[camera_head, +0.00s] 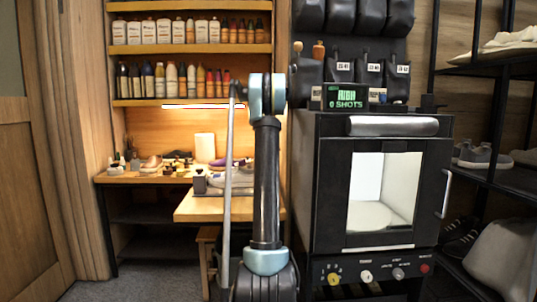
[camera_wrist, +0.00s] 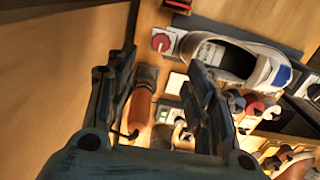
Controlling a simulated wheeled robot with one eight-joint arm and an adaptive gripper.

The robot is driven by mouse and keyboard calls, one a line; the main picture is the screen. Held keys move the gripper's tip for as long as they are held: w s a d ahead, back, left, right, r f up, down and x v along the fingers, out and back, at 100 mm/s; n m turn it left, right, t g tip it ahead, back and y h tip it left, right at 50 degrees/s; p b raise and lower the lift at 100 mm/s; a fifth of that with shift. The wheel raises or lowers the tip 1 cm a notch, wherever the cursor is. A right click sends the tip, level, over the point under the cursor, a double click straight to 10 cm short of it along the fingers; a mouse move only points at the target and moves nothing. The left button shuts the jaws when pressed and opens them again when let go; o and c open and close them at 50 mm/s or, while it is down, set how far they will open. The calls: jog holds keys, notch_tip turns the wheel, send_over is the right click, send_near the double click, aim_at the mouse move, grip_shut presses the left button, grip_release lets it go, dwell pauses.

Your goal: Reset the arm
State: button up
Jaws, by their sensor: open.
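My gripper (camera_wrist: 162,75) is in the wrist view, with its two dark fingers spread wide apart. Nothing is held between them. A reddish-brown bottle or handle (camera_wrist: 141,108) shows beyond and between the fingers, apart from them as far as I can tell. My arm (camera_head: 266,180) stands upright in the middle of the head view. My gripper cannot be made out there, and the arm hides part of the workbench.
A white sneaker with a blue patch (camera_wrist: 240,60) lies beyond the right finger. A wooden workbench (camera_head: 190,212) stands behind my arm. A dark cabinet with a glass window (camera_head: 372,125) is to the right. Shelves of bottles (camera_head: 190,48) hang above the bench. Floor at lower left is clear.

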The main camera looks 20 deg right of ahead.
dwell(0.3)
jog(key=s+a+f+n+t, duration=0.1)
jog(key=s+a, duration=0.8)
jog(key=s, duration=0.4)
jog(key=s+a+f+n, duration=0.1)
jog(key=s+a, duration=0.8)
jog(key=s, duration=0.4)
jog(key=s+a+f, duration=0.4)
jog(key=s+f, duration=0.8)
jog(key=s, duration=0.1)
jog(key=s+a+f+n+t, duration=0.1)
jog(key=s+a+f, duration=0.3)
jog(key=s+f, duration=0.7)
jog(key=shift+s+f, duration=0.35)
jog(key=shift+s, duration=0.85)
jog(key=shift+w+f, duration=0.2)
jog(key=shift+w, duration=0.25)
